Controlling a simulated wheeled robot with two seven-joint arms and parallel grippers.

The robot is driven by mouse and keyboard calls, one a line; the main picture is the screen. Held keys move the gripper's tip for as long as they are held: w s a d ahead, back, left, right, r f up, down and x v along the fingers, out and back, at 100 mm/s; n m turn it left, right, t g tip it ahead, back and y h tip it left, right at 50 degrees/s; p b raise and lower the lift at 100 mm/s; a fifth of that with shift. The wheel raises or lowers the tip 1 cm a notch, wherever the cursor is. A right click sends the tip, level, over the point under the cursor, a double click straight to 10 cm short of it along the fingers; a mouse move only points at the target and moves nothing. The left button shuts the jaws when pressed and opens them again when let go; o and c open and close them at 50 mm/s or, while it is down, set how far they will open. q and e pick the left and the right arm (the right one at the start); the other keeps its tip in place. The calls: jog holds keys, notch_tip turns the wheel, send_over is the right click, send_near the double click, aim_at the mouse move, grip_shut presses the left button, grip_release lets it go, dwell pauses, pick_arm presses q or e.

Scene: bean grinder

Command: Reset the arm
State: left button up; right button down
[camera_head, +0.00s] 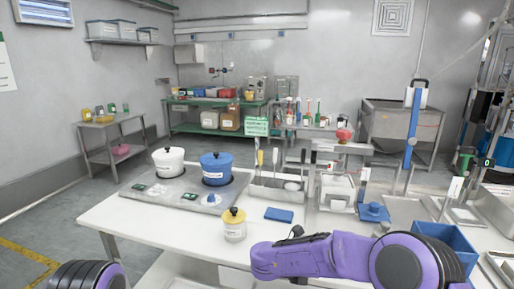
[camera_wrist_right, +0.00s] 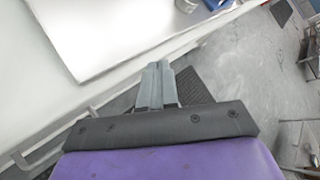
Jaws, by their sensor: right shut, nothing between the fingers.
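My right gripper (camera_wrist_right: 157,68) shows in the right wrist view with its two grey fingers together and nothing between them. It hangs over the grey floor beside the white table edge, clear of any object. In the head view my right purple arm (camera_head: 335,258) lies across the front of the white table (camera_head: 135,215); its gripper fingers cannot be made out there. Only a dark rounded part of my left arm (camera_head: 85,276) shows at the bottom left. My left gripper is out of view.
A white pot (camera_head: 169,162) and a blue pot (camera_head: 216,168) stand on a grey cooktop. A blue bin (camera_head: 452,243) is at right. The table's left front is clear.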

jog(key=s+d+f+n+t+y, duration=0.2)
jog(key=s+f+n+t, duration=0.15)
jog(key=f+n, duration=0.65)
jog(key=s+d+f+n+t+y, duration=0.25)
jog(key=s+f+n, duration=0.25)
jog(key=n, duration=0.9)
jog(key=s+d+f+n+g+y, duration=0.1)
jog(key=s+d+f+n+g, duration=0.1)
jog(key=s, duration=0.7)
jog(key=s+d+f+n+g+y, duration=0.1)
jog(key=s+n, duration=0.4)
jog(key=s, duration=0.5)
jog(key=s+d+f+n+g+y, duration=0.1)
jog(key=s+d+f+n+g, duration=0.2)
jog(key=s, duration=0.7)
notch_tip(320, 180, down, 2)
jog(key=shift+s+d+f+n+g, duration=0.1)
jog(key=shift+s+d+n+g, duration=0.25)
jog(key=shift+d+n, duration=0.55)
